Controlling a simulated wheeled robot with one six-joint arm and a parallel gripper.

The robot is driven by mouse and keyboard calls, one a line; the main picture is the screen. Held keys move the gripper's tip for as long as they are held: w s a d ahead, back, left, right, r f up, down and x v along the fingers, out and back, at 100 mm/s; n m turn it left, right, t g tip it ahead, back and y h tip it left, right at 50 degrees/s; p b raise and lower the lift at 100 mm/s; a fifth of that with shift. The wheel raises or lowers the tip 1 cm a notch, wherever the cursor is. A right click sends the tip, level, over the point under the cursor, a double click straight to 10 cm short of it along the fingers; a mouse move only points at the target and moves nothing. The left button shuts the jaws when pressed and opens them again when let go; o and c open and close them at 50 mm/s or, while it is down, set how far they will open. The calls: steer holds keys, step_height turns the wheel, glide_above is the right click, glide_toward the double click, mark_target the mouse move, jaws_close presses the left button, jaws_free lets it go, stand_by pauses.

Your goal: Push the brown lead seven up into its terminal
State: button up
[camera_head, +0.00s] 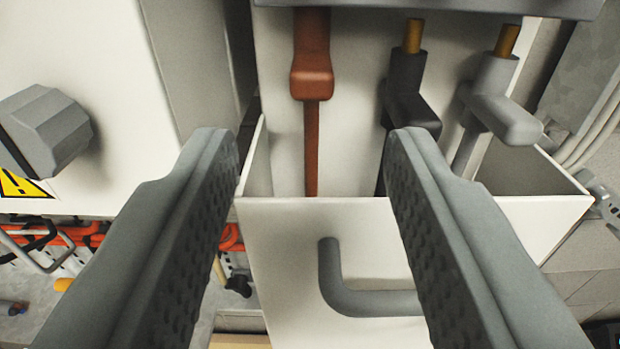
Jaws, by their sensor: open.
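The brown lead (312,75) hangs at the upper middle of the view, with a thick block at its head and a thin wire running down into a pale open box. Its top meets the lower edge of a dark grey terminal strip (420,5); no bare metal shows on it. My gripper (312,145) is open, its two grey fingers on either side of the brown lead and nearer the camera. Nothing is between the fingertips, and they look apart from the lead.
A black lead (407,85) and a grey lead (495,95) stand to the right, with copper ends showing below the strip. The box (290,240) has a grey bent handle (365,300). A grey knob (48,130) and yellow warning label (20,185) are at left.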

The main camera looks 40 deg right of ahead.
steer(key=v, duration=0.8)
steer(key=shift+s, duration=0.1)
steer(key=s+d+f+n+t+y, duration=0.1)
steer(key=s+d+f+n+y, duration=0.1)
steer(key=s+f, duration=0.5)
steer(key=s+d+f+n+t+y, duration=0.1)
steer(key=s+d+f+y, duration=0.3)
steer(key=s, duration=1.4)
steer(key=s+d+f+n+y, duration=0.3)
steer(key=s+f+n+y, duration=0.1)
steer(key=s+f, duration=0.6)
steer(key=s, duration=0.3)
steer(key=shift+s+d+f+t+y, duration=0.2)
steer(key=shift+s+d+t+y, duration=0.1)
steer(key=shift+s+t, duration=0.1)
steer(key=shift+w, duration=0.1)
stand_by(0.7)
